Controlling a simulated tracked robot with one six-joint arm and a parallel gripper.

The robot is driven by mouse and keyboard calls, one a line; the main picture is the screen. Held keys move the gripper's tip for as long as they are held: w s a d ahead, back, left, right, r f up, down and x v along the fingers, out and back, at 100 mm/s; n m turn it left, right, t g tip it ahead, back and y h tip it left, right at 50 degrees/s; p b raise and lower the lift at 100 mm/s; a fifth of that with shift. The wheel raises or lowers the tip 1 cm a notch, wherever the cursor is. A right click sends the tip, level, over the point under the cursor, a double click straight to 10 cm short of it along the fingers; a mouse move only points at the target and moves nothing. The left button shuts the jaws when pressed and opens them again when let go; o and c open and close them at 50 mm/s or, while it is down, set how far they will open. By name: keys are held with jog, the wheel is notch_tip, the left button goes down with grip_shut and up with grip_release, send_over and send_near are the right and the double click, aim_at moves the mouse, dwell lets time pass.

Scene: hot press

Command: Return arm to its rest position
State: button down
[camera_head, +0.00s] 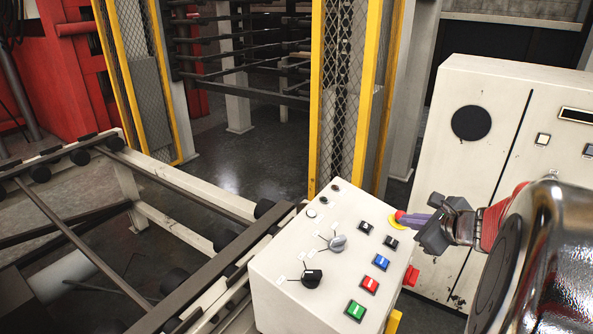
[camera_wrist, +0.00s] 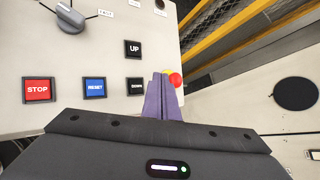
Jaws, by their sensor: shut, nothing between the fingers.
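My gripper (camera_head: 408,220) reaches in from the right in the head view, at the far right edge of the white control panel (camera_head: 270,285). Its purple fingers (camera_wrist: 163,97) are shut with nothing between them. In the wrist view the fingertips are beside a red button on a yellow base (camera_wrist: 172,78); I cannot tell whether they touch it. The wrist view also shows the STOP button (camera_wrist: 37,90), the RESET button (camera_wrist: 95,88), the UP button (camera_wrist: 133,49) and a black button (camera_wrist: 134,86) below it. My arm fills the right side of the head view.
A white cabinet (camera_head: 470,115) stands behind my arm. Yellow-framed mesh guards (camera_head: 345,100) rise behind the panel. A roller conveyor frame (camera_head: 180,195) lies to the left. A red machine (camera_head: 70,70) stands at the back left. Open floor (camera_head: 235,165) lies between.

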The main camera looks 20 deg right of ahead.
jog(key=shift+a, duration=0.1)
jog(key=a+n+g+y, duration=0.1)
jog(key=a+n, duration=0.3)
jog(key=a, duration=0.3)
jog(key=s+a+r+n+g+y, duration=0.1)
jog(key=a+n, duration=0.3)
jog(key=a, duration=0.3)
jog(key=a+n+g+y, duration=0.1)
jog(key=a+n, duration=0.3)
jog(key=a, duration=0.2)
jog(key=shift+s+a+r+n, duration=0.15)
jog(key=shift+s+a+n, duration=0.25)
jog(key=s+a+n, duration=0.1)
jog(key=a+n, duration=0.1)
jog(key=s+a+n+g, duration=0.1)
jog(key=s+a+n, duration=0.1)
jog(key=a, duration=0.1)
jog(key=s+a+n+g, duration=0.1)
jog(key=s+a+n, duration=0.1)
jog(key=n, duration=0.1)
jog(key=shift+s+a, duration=0.15)
jog(key=shift+a, duration=0.1)
jog(key=s+a+n+h, duration=0.2)
jog(key=s+a+n, duration=0.1)
jog(key=s+n, duration=0.4)
jog(key=shift+s+n+g, duration=0.25)
jog(key=shift+n+g, duration=0.05)
jog(key=shift+n, duration=1.3)
